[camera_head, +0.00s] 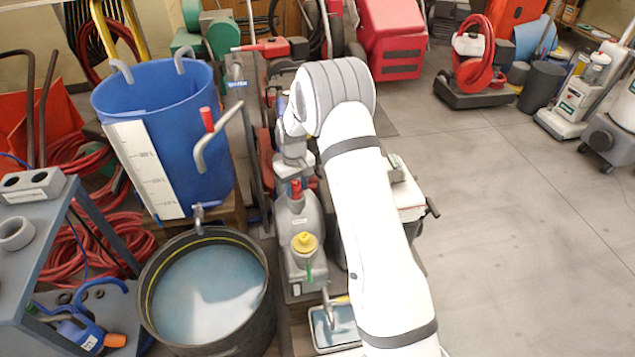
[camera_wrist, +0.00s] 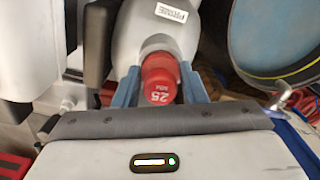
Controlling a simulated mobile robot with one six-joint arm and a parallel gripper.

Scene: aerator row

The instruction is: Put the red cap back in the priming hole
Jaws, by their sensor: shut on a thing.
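The red cap (camera_wrist: 159,82), marked 25 MM, is between the two blue fingers of my gripper (camera_wrist: 160,88) in the wrist view. My gripper is shut on it. The cap's far end meets or overlaps the pale round neck on the grey pump body (camera_wrist: 160,30), which has a small label above. The priming hole is hidden behind the cap, and I cannot tell how deep the cap sits. In the head view the red cap (camera_head: 296,188) is at the top of the grey pump body (camera_head: 298,222), below my wrist.
A yellow cap (camera_head: 304,243) is on the pump body's front. A black tub of water (camera_head: 150,315) and a blue graduated tank (camera_head: 195,120) with a red-handled lever (camera_head: 207,120) stand left. A tray (camera_head: 325,338) is in front. Open floor (camera_head: 520,220) lies right.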

